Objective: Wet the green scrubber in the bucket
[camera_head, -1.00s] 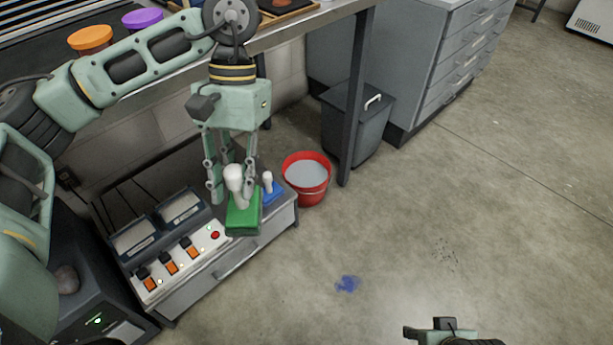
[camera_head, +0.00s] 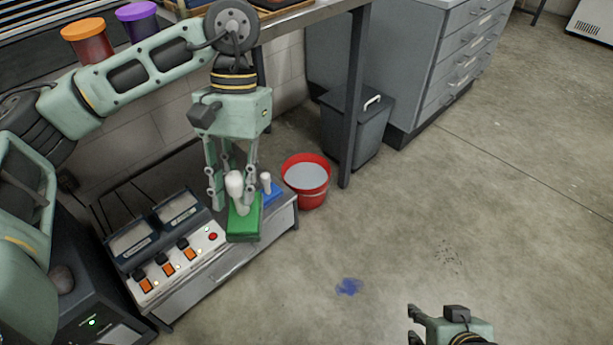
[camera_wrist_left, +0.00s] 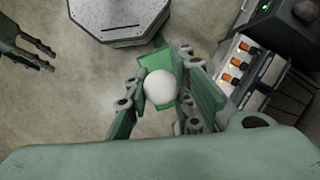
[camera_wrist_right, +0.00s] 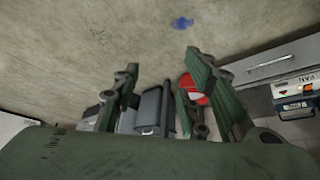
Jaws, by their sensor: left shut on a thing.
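The green scrubber (camera_head: 244,224) has a white knob handle and shows at the front edge of the low cabinet top. My left gripper (camera_head: 234,196) points down and is shut on its handle. In the left wrist view the white knob (camera_wrist_left: 161,88) sits between the fingers, with green beneath it. I cannot tell whether the scrubber touches the cabinet. The red bucket (camera_head: 306,186) stands on the floor to the right, holding pale grey liquid. It shows partly in the right wrist view (camera_wrist_right: 190,88). My right gripper (camera_wrist_right: 157,85) is open and empty, well away from the bucket.
A blue scrubber (camera_head: 270,194) with a white knob is close right of the green one. A control panel (camera_head: 180,262) with orange switches lies to the left. A table leg (camera_head: 352,110) and grey bin (camera_head: 357,130) stand behind the bucket. Floor in front is clear except a blue stain (camera_head: 348,287).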

